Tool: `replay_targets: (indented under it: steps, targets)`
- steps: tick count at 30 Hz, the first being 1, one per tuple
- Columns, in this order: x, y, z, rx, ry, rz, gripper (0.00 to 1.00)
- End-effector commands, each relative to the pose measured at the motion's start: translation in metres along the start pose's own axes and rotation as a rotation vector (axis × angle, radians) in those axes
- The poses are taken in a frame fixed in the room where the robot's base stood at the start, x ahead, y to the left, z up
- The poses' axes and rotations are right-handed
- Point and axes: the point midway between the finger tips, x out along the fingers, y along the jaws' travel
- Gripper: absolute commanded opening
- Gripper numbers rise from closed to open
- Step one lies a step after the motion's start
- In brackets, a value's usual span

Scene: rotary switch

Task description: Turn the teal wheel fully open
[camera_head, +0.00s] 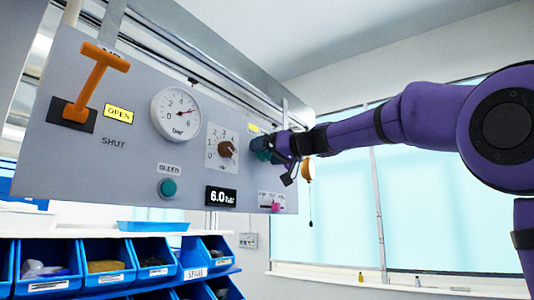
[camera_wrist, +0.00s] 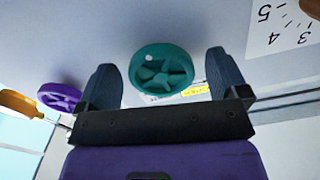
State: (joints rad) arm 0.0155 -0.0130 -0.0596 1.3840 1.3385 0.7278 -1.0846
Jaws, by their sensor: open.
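The teal wheel (camera_wrist: 161,69) is a round spoked handwheel on the grey panel. In the wrist view it sits between the two fingers of my gripper (camera_wrist: 160,85), with a visible gap to the finger on each side. My gripper is open. In the head view my gripper (camera_head: 283,152) is at the panel's right side, and the teal wheel (camera_head: 259,144) shows only in part behind it. A small white dot is on the wheel's rim at its left in the wrist view. A yellow label lies partly hidden beside the wheel.
The grey panel (camera_head: 60,165) also carries an orange lever (camera_head: 92,80), a pressure gauge (camera_head: 176,114), a brown rotary knob (camera_head: 227,149), a teal bleed button (camera_head: 167,188) and a 6.0 display (camera_head: 221,196). A purple wheel (camera_wrist: 60,97) is near my gripper. Blue bins (camera_head: 107,278) stand below.

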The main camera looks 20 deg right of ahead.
Motion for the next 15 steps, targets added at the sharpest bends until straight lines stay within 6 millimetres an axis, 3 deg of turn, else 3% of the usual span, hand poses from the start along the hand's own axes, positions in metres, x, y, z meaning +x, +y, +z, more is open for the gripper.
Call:
replay_targets:
  steps: [5,15]
  targets:
    - [-0.019,0.0,-0.001,0.0,0.001,0.003,0.92]
    - [-0.081,0.0,0.0,0.0,0.001,0.001,0.92]
